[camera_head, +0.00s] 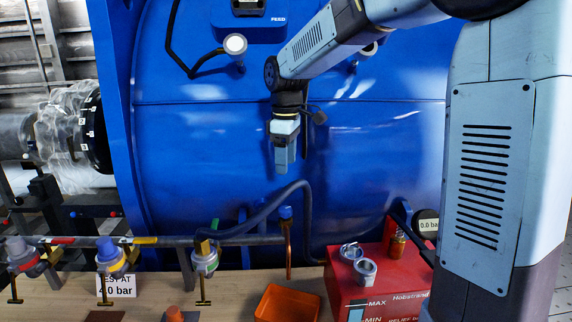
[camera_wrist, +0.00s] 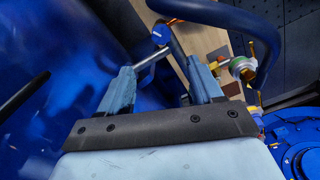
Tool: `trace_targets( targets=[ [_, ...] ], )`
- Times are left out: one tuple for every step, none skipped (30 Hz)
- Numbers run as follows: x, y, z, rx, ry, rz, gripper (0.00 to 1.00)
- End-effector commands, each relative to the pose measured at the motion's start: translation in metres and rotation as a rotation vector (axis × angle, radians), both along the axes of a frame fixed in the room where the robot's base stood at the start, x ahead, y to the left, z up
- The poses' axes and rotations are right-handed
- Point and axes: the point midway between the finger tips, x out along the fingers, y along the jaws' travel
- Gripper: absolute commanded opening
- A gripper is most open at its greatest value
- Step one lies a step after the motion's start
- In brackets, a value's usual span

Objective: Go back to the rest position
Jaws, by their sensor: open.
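My gripper (camera_head: 284,158) hangs from my arm in front of the large blue motor housing (camera_head: 220,130) in the head view, fingers pointing down. In the wrist view my gripper (camera_wrist: 163,88) shows two blue-grey fingers spread apart. Nothing is held between them. Beyond the fingers the wrist view shows a grey pipe and a blue cap (camera_wrist: 161,34); they look farther off than the fingertips. In the head view my gripper is above the bench and clear of the things on it.
A pipe (camera_head: 160,241) with several coloured valves (camera_head: 205,258) and a curved dark hose (camera_head: 300,205) runs above the wooden bench (camera_head: 240,285). An orange tray (camera_head: 287,303), a red box (camera_head: 340,285) with metal rings, and a sign (camera_head: 117,286) stand there. Open space surrounds my gripper.

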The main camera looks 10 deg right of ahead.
Motion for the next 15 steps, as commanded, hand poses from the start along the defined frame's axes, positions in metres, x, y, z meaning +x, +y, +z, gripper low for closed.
trace_targets(
  targets=[
    [0.000, 0.000, 0.000, 0.000, 0.000, 0.000, 0.65],
    [0.000, 0.000, 0.000, 0.000, 0.000, 0.000, 0.65],
    [0.000, 0.000, 0.000, 0.000, 0.000, 0.000, 0.65],
    [0.000, 0.000, 0.000, 0.000, 0.000, 0.000, 0.65],
    [0.000, 0.000, 0.000, 0.000, 0.000, 0.000, 0.65],
    [0.000, 0.000, 0.000, 0.001, -0.001, -0.002, 0.65],
    [-0.001, -0.001, 0.001, 0.000, -0.003, -0.006, 0.65],
    [-0.003, -0.002, 0.002, -0.001, -0.007, -0.012, 0.65],
    [-0.005, -0.004, 0.004, -0.003, -0.014, -0.025, 0.65],
    [-0.008, -0.007, 0.006, -0.004, -0.021, -0.038, 0.65],
    [-0.012, -0.010, 0.008, -0.005, -0.028, -0.054, 0.65],
    [-0.018, -0.015, 0.012, -0.007, -0.043, -0.083, 0.65],
    [-0.023, -0.019, 0.014, -0.009, -0.053, -0.107, 0.65],
    [-0.029, -0.024, 0.017, -0.009, -0.065, -0.135, 0.65],
    [-0.038, -0.031, 0.021, -0.009, -0.082, -0.173, 0.65]
  ],
)
